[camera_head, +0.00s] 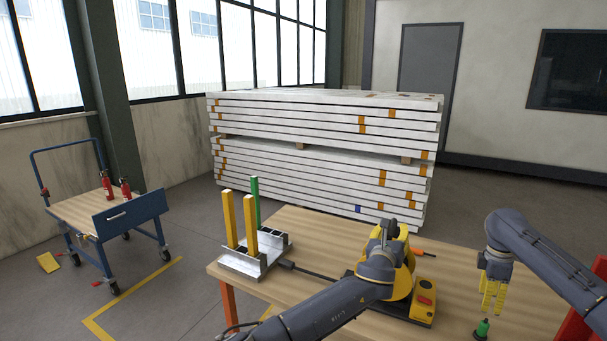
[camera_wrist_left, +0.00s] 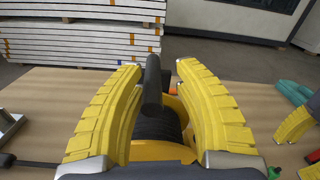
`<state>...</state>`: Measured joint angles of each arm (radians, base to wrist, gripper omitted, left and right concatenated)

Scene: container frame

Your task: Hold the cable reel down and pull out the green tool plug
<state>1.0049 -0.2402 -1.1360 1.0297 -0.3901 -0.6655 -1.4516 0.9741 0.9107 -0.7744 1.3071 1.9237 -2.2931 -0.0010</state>
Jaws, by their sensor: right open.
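The cable reel (camera_head: 423,311) stands on the wooden table, with a yellow body and a red part on its base. My left arm covers much of it in the head view. In the left wrist view, my left gripper (camera_wrist_left: 158,75) is open, its yellow fingers spread either side of the reel's dark handle (camera_wrist_left: 152,88), with gaps visible. The green tool plug (camera_head: 482,328) stands at the table's front right, its lower end cut off by the frame edge. My right gripper (camera_head: 492,296) is open, fingers pointing down just above and slightly right of the plug.
A metal bracket (camera_head: 246,263) with yellow and green posts stands at the table's left. A black cable with a connector (camera_head: 287,265) runs between it and the reel. An orange-tipped item (camera_head: 424,252) lies behind the reel. Stacked panels (camera_head: 310,150) stand beyond the table.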

